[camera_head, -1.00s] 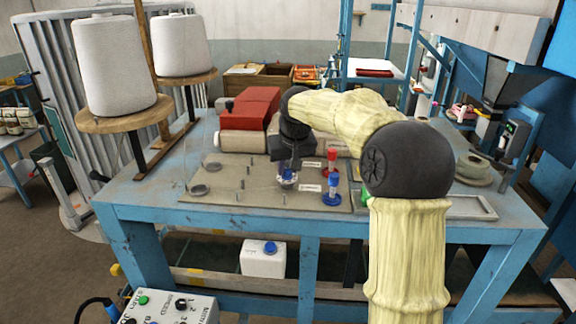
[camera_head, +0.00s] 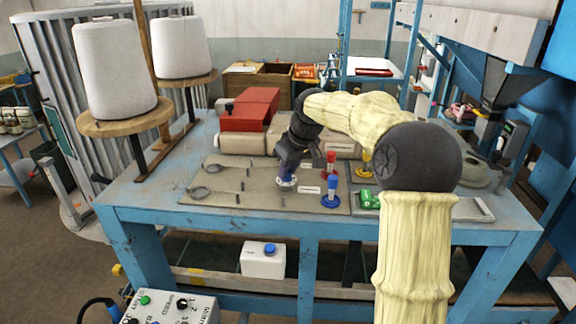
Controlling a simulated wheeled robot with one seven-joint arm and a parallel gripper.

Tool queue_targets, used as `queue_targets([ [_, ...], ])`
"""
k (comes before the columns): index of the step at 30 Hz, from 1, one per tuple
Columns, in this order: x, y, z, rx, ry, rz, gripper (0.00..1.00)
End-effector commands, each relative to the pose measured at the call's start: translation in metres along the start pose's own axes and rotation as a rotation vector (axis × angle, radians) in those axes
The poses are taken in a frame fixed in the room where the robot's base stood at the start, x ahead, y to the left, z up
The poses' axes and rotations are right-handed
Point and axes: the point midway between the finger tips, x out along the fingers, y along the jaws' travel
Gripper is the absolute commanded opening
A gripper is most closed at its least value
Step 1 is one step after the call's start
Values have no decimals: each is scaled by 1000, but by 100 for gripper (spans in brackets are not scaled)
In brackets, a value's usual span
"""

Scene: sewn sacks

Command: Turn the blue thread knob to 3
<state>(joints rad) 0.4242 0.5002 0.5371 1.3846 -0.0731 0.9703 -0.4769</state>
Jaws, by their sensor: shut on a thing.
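The blue thread knob (camera_head: 287,181) stands on the flat grey-beige plate on the blue table, with a pale dial ring around its foot. My gripper (camera_head: 286,173) reaches down over it from the upper right and is shut on it. My gripper hides most of the knob's top. The dial's numbers and any pointer are too small to read, so I cannot tell its setting.
A blue-and-white upright piece (camera_head: 332,186) and a red one (camera_head: 331,162) stand just right of the knob. A yellow one (camera_head: 366,166) and a green box (camera_head: 370,200) are farther right. A red machine (camera_head: 250,110) is behind. Two white thread cones (camera_head: 109,70) stand left.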

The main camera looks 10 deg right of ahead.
Motion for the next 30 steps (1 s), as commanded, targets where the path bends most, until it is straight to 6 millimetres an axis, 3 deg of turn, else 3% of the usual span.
queue_targets([
  [30,0,6,-6,-872,6,-357,0],
])
